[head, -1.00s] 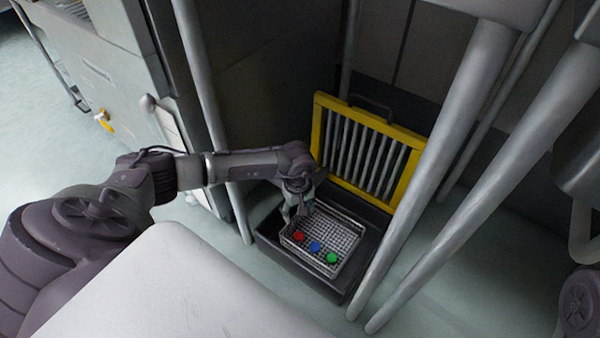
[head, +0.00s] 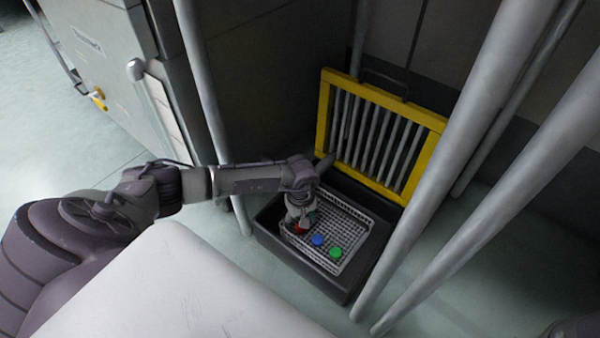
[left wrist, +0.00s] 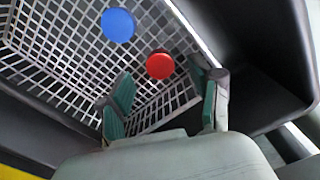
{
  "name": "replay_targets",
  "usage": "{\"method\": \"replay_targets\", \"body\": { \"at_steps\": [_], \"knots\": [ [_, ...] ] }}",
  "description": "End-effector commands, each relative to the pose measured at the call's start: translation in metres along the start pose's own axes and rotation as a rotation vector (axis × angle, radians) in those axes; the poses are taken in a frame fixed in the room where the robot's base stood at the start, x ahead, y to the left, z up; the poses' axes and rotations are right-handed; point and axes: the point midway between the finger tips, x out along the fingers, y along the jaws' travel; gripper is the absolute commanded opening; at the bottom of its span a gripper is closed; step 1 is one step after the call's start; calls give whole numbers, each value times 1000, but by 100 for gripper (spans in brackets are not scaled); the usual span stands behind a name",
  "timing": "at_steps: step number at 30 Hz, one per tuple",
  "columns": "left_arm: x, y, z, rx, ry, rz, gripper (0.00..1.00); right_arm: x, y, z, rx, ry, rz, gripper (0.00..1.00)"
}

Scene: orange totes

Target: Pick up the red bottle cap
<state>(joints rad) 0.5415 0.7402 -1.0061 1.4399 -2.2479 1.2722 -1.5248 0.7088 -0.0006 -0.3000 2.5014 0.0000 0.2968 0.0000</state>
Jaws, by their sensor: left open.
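The red bottle cap (head: 299,229) lies in a wire basket (head: 352,229) inside a dark bin, partly hidden by my left gripper (head: 298,222) in the head view. In the left wrist view the red cap (left wrist: 160,66) shows whole, just beyond the fingertips of my left gripper (left wrist: 168,86) and roughly between them. The gripper's green-padded fingers are apart with nothing between them. A blue cap (head: 318,240) and a green cap (head: 335,252) lie to its right. The blue cap also shows in the left wrist view (left wrist: 118,25). My right gripper is not seen.
The dark bin (head: 290,256) has raised walls around the basket. A yellow-framed grille (head: 322,115) stands upright behind it. Grey poles rise at the right (head: 455,165) and left (head: 212,110) of the bin.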

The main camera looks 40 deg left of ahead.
Motion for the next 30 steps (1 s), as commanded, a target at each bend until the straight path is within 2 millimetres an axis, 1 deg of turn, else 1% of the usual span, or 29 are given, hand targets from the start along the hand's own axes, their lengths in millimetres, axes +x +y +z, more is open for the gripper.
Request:
{"method": "replay_targets", "body": {
  "at_steps": [1,3,5,11,12,14,18,19,30],
  "knots": [
    [16,0,2,3,-1,0,64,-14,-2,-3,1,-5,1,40],
    [24,0,3,6,0,-1,64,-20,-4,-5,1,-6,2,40],
    [26,-1,4,8,0,0,64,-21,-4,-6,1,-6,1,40],
    [24,0,4,8,1,0,64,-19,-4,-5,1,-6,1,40],
    [24,0,4,8,1,0,61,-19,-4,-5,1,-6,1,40],
    [24,0,4,8,1,0,51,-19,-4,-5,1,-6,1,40],
    [24,0,4,8,1,0,28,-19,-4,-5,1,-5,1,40],
    [24,0,4,8,1,0,24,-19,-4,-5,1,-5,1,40],
    [23,0,4,8,1,0,23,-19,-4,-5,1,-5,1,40]
  ]
}}
